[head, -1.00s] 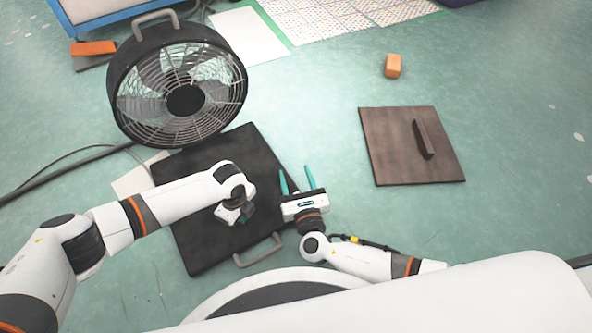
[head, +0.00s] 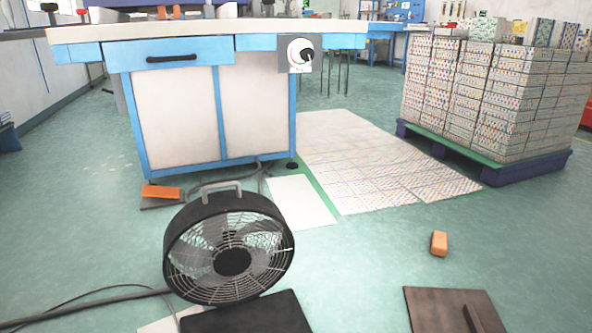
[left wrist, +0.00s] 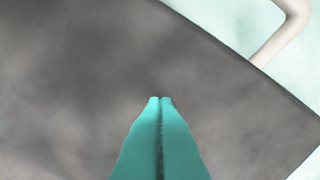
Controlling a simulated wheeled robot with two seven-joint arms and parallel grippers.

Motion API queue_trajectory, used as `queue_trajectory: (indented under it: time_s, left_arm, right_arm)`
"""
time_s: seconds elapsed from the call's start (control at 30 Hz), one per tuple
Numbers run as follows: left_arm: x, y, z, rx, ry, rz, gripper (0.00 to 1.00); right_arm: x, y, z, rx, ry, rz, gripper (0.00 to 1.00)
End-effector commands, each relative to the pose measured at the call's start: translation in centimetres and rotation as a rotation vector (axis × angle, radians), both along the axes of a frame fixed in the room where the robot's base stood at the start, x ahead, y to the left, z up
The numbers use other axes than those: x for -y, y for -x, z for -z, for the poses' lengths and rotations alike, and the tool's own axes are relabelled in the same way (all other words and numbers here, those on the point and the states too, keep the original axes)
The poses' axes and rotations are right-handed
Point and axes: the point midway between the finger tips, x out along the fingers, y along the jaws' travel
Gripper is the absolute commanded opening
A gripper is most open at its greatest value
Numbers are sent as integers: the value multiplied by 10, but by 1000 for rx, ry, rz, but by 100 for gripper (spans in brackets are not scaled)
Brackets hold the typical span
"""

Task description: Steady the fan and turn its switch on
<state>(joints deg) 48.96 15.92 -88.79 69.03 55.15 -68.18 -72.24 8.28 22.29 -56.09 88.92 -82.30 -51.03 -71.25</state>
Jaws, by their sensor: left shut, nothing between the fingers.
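The round black fan (head: 229,246) stands on the floor in the head view, grille facing me, with a grey handle on top. A grey panel with a white dial and black knob (head: 307,55) is on the workbench front; I cannot tell whether it is the fan's switch. No switch shows on the fan. My left gripper (left wrist: 160,99) is shut and empty over a dark board (left wrist: 95,75) in the left wrist view. That board also shows in front of the fan in the head view (head: 250,316). My right gripper is out of view.
The blue-framed workbench (head: 180,120) stands behind the fan, with an orange-topped pedal (head: 161,192) beside it. A cable (head: 85,297) lies left. An orange block (head: 439,243), a brown board (head: 440,308) and a loaded pallet (head: 490,168) are right.

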Motion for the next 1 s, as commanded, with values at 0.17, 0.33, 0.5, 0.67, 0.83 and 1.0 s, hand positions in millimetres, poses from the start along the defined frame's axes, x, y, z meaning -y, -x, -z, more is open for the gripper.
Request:
queue_trajectory:
  time_s: [0.17, 0.33, 0.5, 0.67, 0.83, 1.0]
  left_arm:
    - [1, -1, -21, 3, 3, 0, 0]
    - [2, -2, -35, 4, 4, 0, 0]
    - [2, -2, -44, 5, 5, 0, 0]
    - [2, -2, -43, 5, 5, 0, 0]
    - [2, -3, -45, 6, 5, 0, 0]
    - [2, -3, -66, 7, 7, 0, 0]
  right_arm:
    - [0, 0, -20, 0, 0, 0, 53]
    - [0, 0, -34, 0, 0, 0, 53]
    - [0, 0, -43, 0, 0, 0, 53]
    - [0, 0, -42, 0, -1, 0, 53]
    - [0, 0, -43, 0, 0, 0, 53]
    - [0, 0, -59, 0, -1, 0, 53]
